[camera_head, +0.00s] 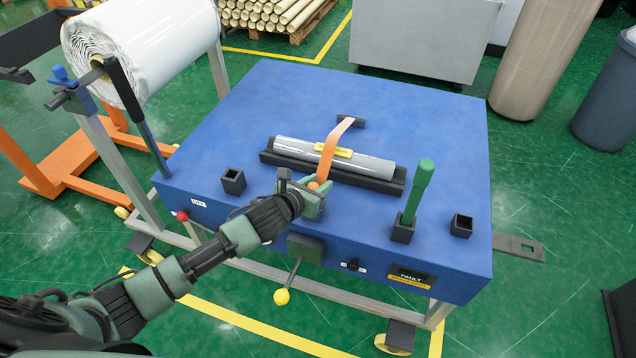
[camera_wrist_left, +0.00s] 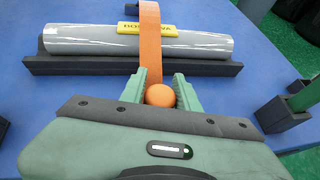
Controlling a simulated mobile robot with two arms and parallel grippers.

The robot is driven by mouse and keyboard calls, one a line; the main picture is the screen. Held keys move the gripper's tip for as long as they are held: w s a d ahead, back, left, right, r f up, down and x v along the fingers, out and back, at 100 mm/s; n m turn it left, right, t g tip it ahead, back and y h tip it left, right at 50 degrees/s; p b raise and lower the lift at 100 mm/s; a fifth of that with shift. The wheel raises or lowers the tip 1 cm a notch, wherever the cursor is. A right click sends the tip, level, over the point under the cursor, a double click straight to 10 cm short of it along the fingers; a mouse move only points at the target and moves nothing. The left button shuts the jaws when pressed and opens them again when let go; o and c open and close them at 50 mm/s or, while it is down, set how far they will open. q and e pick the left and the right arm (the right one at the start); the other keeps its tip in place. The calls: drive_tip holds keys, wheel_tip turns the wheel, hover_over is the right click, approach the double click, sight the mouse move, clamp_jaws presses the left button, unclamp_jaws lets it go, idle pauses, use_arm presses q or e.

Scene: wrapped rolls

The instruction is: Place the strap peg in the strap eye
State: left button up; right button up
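The orange strap (camera_head: 328,152) runs from a dark bracket (camera_head: 351,121) at the back, over the grey wrapped roll (camera_head: 290,147), down to its near side. It also shows in the left wrist view (camera_wrist_left: 150,40). An orange ball at the strap's near end, which I take as the strap peg (camera_wrist_left: 160,95), sits between the green fingers of my left gripper (camera_head: 316,190). The fingers appear closed on it from both sides, in front of the roll's black cradle (camera_head: 384,184). I cannot make out the strap eye. My right gripper is not in view.
A green handle (camera_head: 419,185) stands upright in a black socket (camera_head: 403,228) at the right. Empty black sockets stand at the left (camera_head: 233,181) and far right (camera_head: 461,225).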

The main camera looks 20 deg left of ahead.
use_arm(q)
drive_tip(key=shift+o, duration=1.2)
drive_tip(key=shift+r, duration=0.2)
drive_tip(key=v, duration=1.2)
